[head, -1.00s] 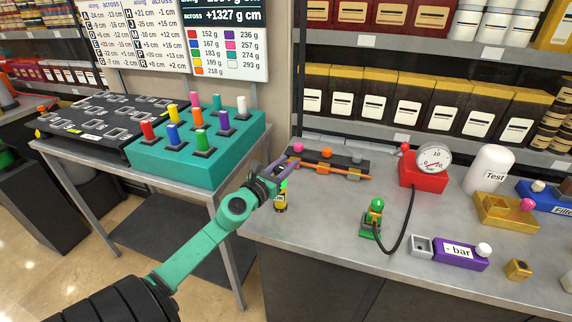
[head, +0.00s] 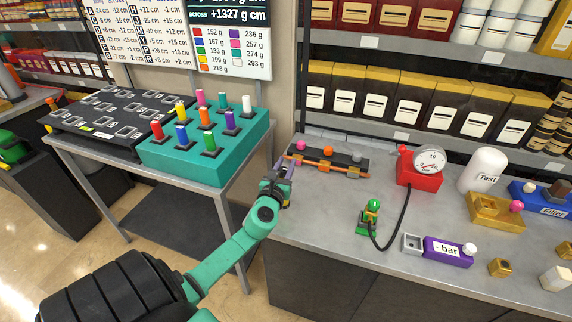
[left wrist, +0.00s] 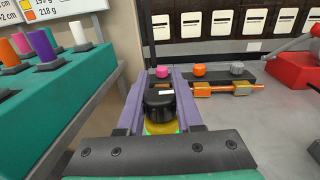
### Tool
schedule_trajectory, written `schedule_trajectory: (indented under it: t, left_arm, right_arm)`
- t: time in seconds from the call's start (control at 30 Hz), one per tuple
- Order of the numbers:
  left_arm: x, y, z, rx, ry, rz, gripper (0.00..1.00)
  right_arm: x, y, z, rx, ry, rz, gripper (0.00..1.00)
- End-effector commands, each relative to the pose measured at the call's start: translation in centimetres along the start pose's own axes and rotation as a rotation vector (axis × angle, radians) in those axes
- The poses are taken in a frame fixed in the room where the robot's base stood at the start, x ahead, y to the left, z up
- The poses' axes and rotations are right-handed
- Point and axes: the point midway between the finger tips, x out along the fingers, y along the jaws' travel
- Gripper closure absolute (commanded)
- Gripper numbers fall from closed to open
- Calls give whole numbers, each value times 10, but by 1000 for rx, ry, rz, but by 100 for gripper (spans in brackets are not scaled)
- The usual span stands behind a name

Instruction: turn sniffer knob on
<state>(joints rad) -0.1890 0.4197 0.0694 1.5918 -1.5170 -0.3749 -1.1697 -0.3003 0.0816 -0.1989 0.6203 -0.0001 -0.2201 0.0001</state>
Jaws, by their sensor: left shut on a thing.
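My left gripper (head: 284,182) is at the left edge of the grey bench, with its purple fingers pointing away from me. In the left wrist view the left gripper (left wrist: 160,100) is shut on a black knob-like cap (left wrist: 158,106) with a small white mark. A yellow-green body (left wrist: 160,128) shows just below the cap. In the head view this piece is hidden behind my gripper and wrist. I cannot tell whether it rests on the bench. No label reading sniffer is legible. My right gripper is not in view.
A dark rack (head: 340,155) with pink, orange and grey knobs and an orange rod lies just beyond the gripper. A green valve (head: 370,215) has a black hose to the red gauge (head: 420,168). A teal peg block (head: 205,170) stands left. The bench between is clear.

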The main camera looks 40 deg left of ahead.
Motion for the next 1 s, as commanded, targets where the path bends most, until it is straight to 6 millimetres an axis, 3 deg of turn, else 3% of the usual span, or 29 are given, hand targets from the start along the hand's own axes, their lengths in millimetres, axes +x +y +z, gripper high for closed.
schedule_trajectory:
  t: [0.63,0.67,0.7,0.73,1.0]
  left_arm:
    - [0,0,0,0,-1,0,100]
    - [0,0,0,0,-1,0,58]
    - [0,0,0,0,-1,0,43]
    - [0,0,0,0,-1,0,35]
    - [0,0,0,0,0,-1,35]
  right_arm:
    - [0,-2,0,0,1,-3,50]
    - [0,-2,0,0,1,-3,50]
    - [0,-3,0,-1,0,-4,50]
    - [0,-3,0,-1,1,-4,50]
    - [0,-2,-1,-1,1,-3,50]
